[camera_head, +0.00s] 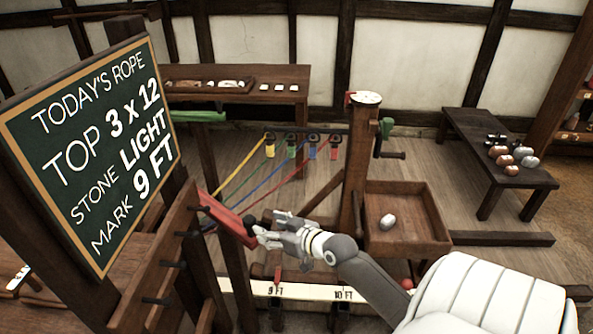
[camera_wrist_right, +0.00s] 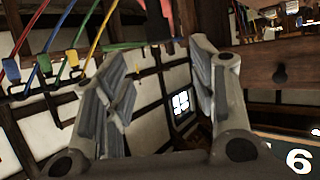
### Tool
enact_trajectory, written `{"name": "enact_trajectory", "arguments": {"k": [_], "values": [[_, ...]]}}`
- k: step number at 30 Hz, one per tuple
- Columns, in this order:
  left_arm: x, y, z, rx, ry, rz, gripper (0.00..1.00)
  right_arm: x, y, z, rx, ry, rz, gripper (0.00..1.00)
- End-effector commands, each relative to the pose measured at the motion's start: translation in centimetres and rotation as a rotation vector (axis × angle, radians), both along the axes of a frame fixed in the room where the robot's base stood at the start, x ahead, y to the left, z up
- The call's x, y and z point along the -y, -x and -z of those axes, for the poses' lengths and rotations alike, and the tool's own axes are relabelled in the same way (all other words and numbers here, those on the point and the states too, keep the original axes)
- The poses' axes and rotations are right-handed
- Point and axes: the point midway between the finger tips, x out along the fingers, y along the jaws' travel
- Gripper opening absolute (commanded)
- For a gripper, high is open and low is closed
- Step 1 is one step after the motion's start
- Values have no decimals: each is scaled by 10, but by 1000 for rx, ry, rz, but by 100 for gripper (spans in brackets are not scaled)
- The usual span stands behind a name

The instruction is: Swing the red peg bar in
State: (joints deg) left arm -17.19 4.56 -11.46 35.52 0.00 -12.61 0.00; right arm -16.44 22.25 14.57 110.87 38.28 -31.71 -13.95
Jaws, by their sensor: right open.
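The red peg bar (camera_head: 227,218) extends from a wooden post beside the chalkboard, slanting down to the right in the head view. A dark round knob (camera_head: 249,221) stands at its near end. My right gripper (camera_head: 266,226) is open, with its fingers pointing left, just right of the knob and close to the bar's end. I cannot tell whether a finger touches it. In the right wrist view the fingers (camera_wrist_right: 160,85) are spread, with nothing visible between them. My left gripper is not in view.
Yellow, green, blue and red ropes (camera_head: 262,168) run from hooks toward the bar. A wooden post (camera_head: 355,170) with a crank and a tray (camera_head: 425,205) holding a stone stand to the right. The chalkboard (camera_head: 90,145) and a pegged wooden rack (camera_head: 160,262) stand left.

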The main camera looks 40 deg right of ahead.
Motion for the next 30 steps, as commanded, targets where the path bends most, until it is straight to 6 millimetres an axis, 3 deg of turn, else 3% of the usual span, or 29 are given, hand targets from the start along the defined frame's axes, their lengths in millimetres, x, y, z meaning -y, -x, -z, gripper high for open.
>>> {"name": "enact_trajectory", "arguments": {"k": [3, 30], "values": [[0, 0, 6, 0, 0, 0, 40, 2, 2, 29, -36, -6, 14, 53], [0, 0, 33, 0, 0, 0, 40, -2, 44, 204, -278, -12, 84, 53]]}}
